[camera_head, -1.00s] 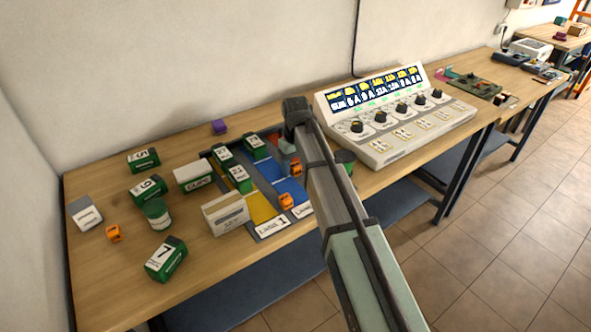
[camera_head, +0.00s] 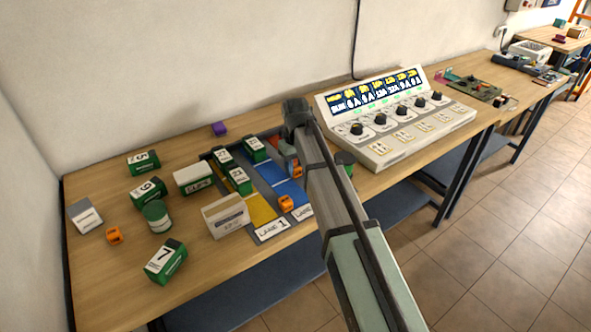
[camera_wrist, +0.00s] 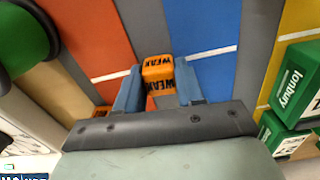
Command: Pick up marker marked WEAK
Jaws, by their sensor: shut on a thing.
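The marker marked WEAK is a small orange block (camera_wrist: 158,68) with black lettering. In the wrist view it sits between the two blue fingers of my gripper (camera_wrist: 159,88), which is shut on it. An orange block also shows beside my arm in the head view (camera_head: 296,170), over the lane tray; it appears to be the held one. My arm hides most of the gripper there. I cannot tell whether the marker is clear of the tray. Other orange blocks stand at the tray's front (camera_head: 286,202) and on the left of the table (camera_head: 114,235).
The tray has yellow, blue and red lanes, with several green-and-white boxes (camera_head: 240,180) on its left part. A white box (camera_head: 226,215) stands at its front left. A charger console (camera_head: 395,115) is at the right. More green boxes (camera_head: 165,262) stand on the left.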

